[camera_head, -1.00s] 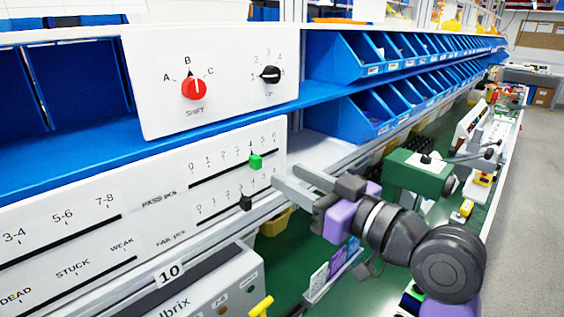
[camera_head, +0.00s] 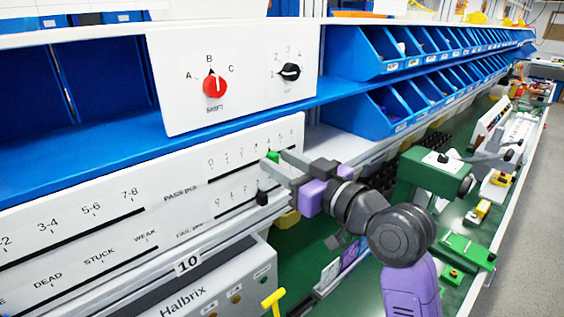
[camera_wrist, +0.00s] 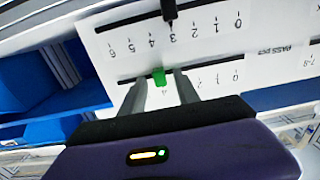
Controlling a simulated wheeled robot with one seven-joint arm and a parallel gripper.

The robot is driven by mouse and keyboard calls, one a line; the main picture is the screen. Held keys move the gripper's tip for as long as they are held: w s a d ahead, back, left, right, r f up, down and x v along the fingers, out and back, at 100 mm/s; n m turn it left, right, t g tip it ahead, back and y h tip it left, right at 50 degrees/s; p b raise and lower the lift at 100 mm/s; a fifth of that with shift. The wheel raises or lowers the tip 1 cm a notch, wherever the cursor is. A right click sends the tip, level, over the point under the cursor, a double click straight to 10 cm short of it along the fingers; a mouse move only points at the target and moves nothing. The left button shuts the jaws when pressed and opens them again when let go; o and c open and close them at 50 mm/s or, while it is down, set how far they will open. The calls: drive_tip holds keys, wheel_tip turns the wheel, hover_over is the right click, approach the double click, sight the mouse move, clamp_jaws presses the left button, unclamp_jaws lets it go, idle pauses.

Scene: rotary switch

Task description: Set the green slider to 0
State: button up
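The green slider (camera_head: 272,156) is on the upper slot of the white panel (camera_head: 165,176), near the 4 of the PASS PCS scale. My gripper (camera_head: 277,163) is at the panel with its fingers open, one to each side of the slider. In the wrist view, which is turned upside down, the green slider (camera_wrist: 158,76) shows between the two fingertips (camera_wrist: 160,82), with gaps beside it. Whether a finger touches it I cannot tell.
A black slider (camera_head: 262,198) is on the FAIL PCS slot just below. Above is a panel with a red SHIFT knob (camera_head: 214,86) and a black knob (camera_head: 289,72). Blue bins (camera_head: 375,50) line the shelf at right. A grey Halbrix box (camera_head: 225,285) stands below.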

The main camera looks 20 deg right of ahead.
clamp_jaws()
idle(1.3)
